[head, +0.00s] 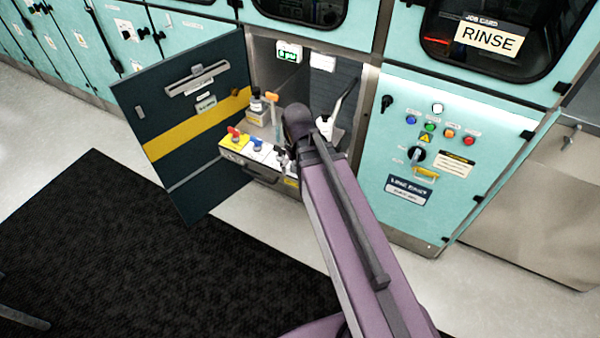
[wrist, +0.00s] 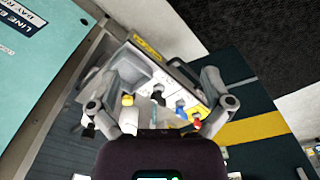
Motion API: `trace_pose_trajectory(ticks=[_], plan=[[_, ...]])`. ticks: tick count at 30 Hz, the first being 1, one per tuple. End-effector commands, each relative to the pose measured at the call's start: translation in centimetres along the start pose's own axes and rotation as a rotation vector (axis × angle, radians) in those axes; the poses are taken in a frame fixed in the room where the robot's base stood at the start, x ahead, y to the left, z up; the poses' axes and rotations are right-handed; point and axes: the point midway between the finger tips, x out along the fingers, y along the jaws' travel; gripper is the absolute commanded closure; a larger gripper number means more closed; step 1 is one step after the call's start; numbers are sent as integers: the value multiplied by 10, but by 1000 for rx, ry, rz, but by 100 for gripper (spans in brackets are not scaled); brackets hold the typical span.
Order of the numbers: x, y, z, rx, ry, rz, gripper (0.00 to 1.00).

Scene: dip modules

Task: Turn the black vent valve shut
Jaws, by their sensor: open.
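My gripper (wrist: 158,98) is open, with its two fingers spread apart in the wrist view. Between and beyond them is the pale valve panel (wrist: 150,75), with a yellow-topped part (wrist: 127,100), a blue knob (wrist: 180,103) and a red handle (wrist: 197,123). I cannot pick out the black vent valve with certainty. In the head view the red handle (head: 233,132) and blue knob (head: 257,145) stand on the panel's left part. My arm hides its right part and most of my gripper there. Nothing is visibly held.
The panel is at an open cabinet, whose dark door (head: 190,165) with a yellow stripe swings out left. A bottle (head: 256,104) and an orange-topped part (head: 272,98) stand behind. A control panel (head: 430,150) is right; a black mat (head: 110,240) covers the floor left.

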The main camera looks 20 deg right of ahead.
Motion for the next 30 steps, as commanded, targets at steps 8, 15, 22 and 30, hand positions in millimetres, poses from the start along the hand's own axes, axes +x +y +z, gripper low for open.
trace_pose_trajectory(ticks=[8, 15, 22, 30], plan=[[-1, -2, 23, 66, 0, 0, 0], [-1, -2, 25, 76, 0, 0, 0], [-1, -2, 28, 80, 0, 0, 0], [-1, -2, 28, 84, 0, 0, 0]])
